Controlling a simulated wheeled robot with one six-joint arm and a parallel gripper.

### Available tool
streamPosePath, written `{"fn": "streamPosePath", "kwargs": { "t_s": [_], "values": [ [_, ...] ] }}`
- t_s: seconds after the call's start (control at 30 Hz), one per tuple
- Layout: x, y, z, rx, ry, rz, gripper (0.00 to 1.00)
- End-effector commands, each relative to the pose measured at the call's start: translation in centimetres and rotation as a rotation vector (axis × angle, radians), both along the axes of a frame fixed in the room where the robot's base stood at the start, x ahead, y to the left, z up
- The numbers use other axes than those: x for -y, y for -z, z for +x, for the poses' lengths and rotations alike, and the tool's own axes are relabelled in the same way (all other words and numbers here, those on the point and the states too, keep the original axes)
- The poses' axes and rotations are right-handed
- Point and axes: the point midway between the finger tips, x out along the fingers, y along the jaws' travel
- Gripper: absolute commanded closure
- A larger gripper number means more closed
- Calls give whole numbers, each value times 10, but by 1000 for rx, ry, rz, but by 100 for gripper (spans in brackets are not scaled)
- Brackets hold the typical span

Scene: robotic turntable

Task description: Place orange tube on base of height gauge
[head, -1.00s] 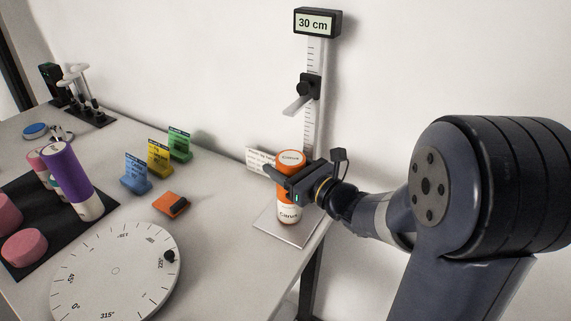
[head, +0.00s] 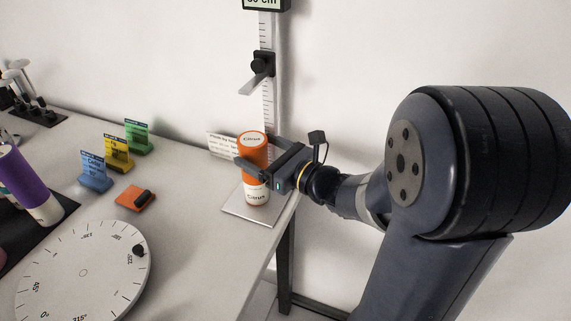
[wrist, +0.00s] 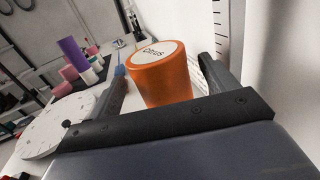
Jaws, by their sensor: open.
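The orange tube (head: 254,149), with a white lower part labelled "Citrus", stands upright on the flat base (head: 236,211) of the height gauge (head: 266,100). My gripper (head: 258,162) is around the tube from the right, its fingers on either side of it. In the wrist view the orange tube (wrist: 161,78) stands between the two fingers, with gaps beside it. The jaws are open. The gripper hides the middle of the tube in the head view.
A white round dial (head: 85,275) lies at the front left. Blue (head: 95,172), yellow (head: 118,153) and green (head: 138,137) card holders stand behind an orange block (head: 135,198). A purple tube (head: 28,180) is at the far left. The table's right edge is close to the base.

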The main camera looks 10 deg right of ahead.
Motion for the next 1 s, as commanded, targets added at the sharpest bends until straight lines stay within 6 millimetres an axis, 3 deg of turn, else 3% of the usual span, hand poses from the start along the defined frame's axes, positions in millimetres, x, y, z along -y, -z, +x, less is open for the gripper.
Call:
{"fn": "streamPosePath", "kwargs": {
  "t_s": [0.2,0.4,1.0],
  "values": [
    [28,0,-30,1,7,-1,19],
    [44,0,-49,1,4,-1,19],
    [53,0,-60,-1,0,1,19]
  ]
}}
